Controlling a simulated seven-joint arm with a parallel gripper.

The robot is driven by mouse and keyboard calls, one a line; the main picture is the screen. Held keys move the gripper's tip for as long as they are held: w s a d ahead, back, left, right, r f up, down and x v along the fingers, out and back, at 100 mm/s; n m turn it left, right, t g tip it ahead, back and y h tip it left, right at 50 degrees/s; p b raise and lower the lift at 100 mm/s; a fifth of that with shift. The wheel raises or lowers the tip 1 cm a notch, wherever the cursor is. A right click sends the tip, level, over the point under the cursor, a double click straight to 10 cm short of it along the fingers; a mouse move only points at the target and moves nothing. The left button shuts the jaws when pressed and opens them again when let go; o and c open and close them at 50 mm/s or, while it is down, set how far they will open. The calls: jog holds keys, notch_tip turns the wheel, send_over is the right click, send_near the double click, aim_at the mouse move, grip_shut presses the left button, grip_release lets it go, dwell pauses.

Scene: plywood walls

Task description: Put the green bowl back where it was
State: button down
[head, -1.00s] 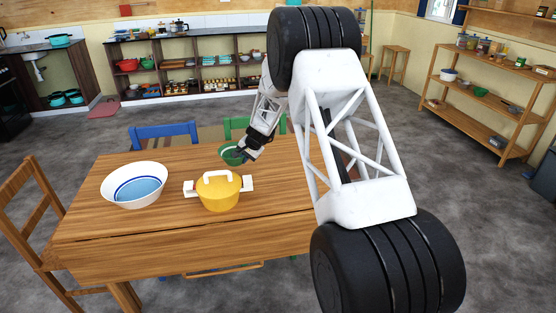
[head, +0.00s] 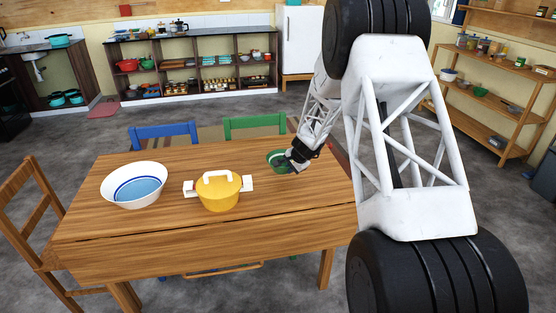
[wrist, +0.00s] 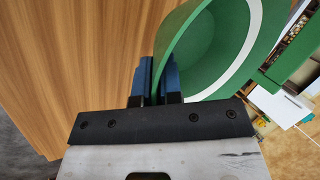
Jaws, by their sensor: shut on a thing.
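The green bowl (head: 277,161) with a white band is over the right part of the wooden table (head: 120,246) in the head view. My gripper (head: 297,158) is at the bowl's right side, shut on its wall. In the wrist view the bowl (wrist: 215,45) has its wall between the two blue fingers (wrist: 159,80), and it looks tilted relative to the fingers. Whether the bowl touches the table or hangs just above it I cannot tell.
A yellow pot (head: 219,194) with a white lid handle stands mid-table. A large white and blue bowl (head: 135,186) is at the left. A blue chair (head: 165,133) and a green chair (head: 254,126) stand behind. The table between pot and green bowl is clear.

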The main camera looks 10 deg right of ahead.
jog(key=shift+w+d+f, duration=0.2)
jog(key=shift+w+f, duration=0.05)
jog(key=shift+w, duration=2.45)
jog(key=shift+w+d+f, duration=0.25)
jog(key=shift+w, duration=2.4)
jog(key=shift+w+d+f, duration=0.2)
jog(key=shift+w+f, duration=0.05)
jog(key=shift+w, duration=2.45)
jog(key=shift+f, duration=1.75)
jog(key=c, duration=1.3)
grip_release()
jog(key=shift+f, duration=0.1)
